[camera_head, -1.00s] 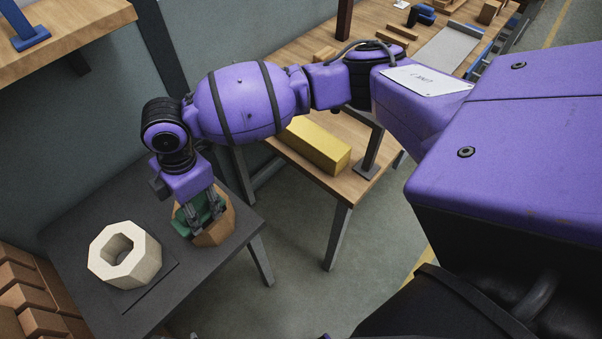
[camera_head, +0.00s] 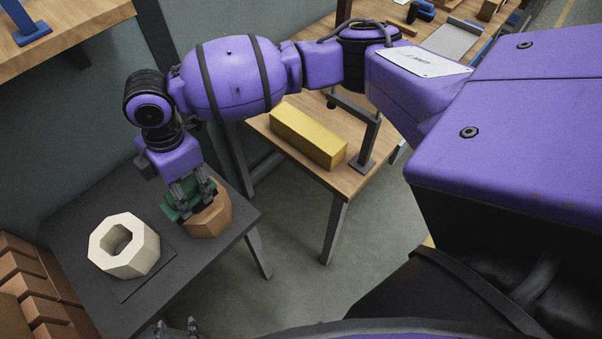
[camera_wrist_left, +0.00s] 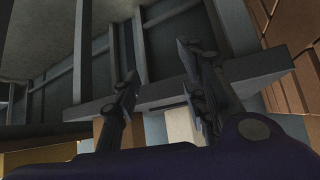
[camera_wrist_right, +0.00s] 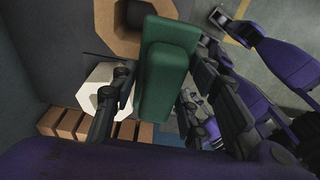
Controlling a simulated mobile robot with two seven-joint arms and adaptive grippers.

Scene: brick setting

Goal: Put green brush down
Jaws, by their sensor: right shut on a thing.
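The green brush (camera_head: 176,207) is held in my right gripper (camera_head: 193,198) above the dark grey table. It also shows in the right wrist view (camera_wrist_right: 165,70), a green block between the two fingers. The brush overlaps the left side of a brown hexagonal holder (camera_head: 211,216) in the head view; whether they touch cannot be told. My left gripper (camera_head: 180,327) shows at the bottom edge of the head view. In the left wrist view, its fingers (camera_wrist_left: 158,85) stand apart with nothing between them.
A cream hexagonal ring (camera_head: 146,258) stands on the dark table (camera_head: 92,208), left of the brush. Brown bricks (camera_head: 25,290) are stacked at the lower left. A wooden table (camera_head: 345,185) with a yellow block (camera_head: 308,138) stands beyond. Dark tabletop behind the ring is clear.

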